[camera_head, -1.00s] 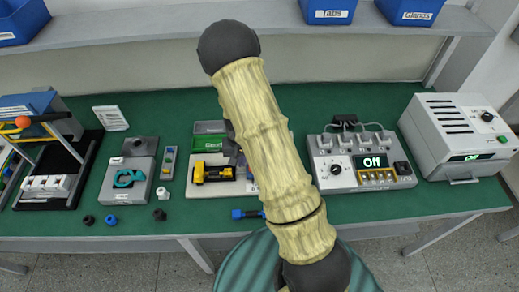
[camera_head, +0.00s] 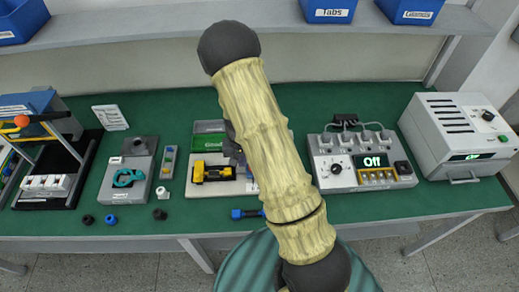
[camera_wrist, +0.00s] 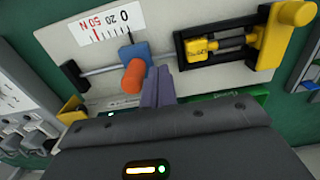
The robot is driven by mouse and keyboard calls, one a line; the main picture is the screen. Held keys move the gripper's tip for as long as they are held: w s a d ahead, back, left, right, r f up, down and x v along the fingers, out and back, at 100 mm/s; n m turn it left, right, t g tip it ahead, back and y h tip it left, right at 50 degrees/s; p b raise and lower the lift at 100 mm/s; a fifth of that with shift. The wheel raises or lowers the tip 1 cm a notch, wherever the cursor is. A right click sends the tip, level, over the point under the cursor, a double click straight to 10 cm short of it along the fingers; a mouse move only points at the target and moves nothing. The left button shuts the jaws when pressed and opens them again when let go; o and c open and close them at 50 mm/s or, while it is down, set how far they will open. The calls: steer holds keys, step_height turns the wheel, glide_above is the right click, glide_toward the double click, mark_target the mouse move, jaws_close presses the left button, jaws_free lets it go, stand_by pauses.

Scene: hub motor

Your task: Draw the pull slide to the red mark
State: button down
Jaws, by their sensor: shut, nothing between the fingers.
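The pull slide is a blue block (camera_wrist: 134,52) with an orange knob (camera_wrist: 133,76), on a thin rod across a pale board in the wrist view. Its dark pointer stands at the scale (camera_wrist: 105,25) near the 0 end. The red mark (camera_wrist: 91,37) is on the scale to the left, by 50 N. My gripper (camera_wrist: 158,72) is shut and empty, its fingers just right of the knob. I cannot tell whether they touch it. In the head view my arm hides the slide and most of the gripper.
A yellow and black clamp (camera_wrist: 222,45) lies right of the slide; it also shows in the head view (camera_head: 213,173). A control box reading Off (camera_head: 362,172) stands to the right. Several small loose parts lie along the table's front left.

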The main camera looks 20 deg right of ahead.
steer(key=shift+f+b, duration=0.8)
steer(key=shift+f, duration=0.45)
steer(key=shift+s+d+b, duration=0.2)
steer(key=shift+s+d, duration=0.1)
steer(key=shift+d, duration=0.65)
steer(key=shift+s+d+b, duration=0.2)
steer(key=shift+s+d, duration=0.15)
steer(key=shift+d, duration=0.6)
steer(key=shift+s+d+b, duration=0.2)
steer(key=shift+s+d, duration=0.1)
steer(key=shift+d, duration=0.65)
stand_by(0.7)
steer(key=shift+a, duration=0.15)
steer(key=shift+w+a, duration=0.3)
steer(key=shift+a, duration=0.35)
steer(key=shift+r, duration=0.1)
steer(key=shift+r+p, duration=3.35)
steer(key=shift+r, duration=0.6)
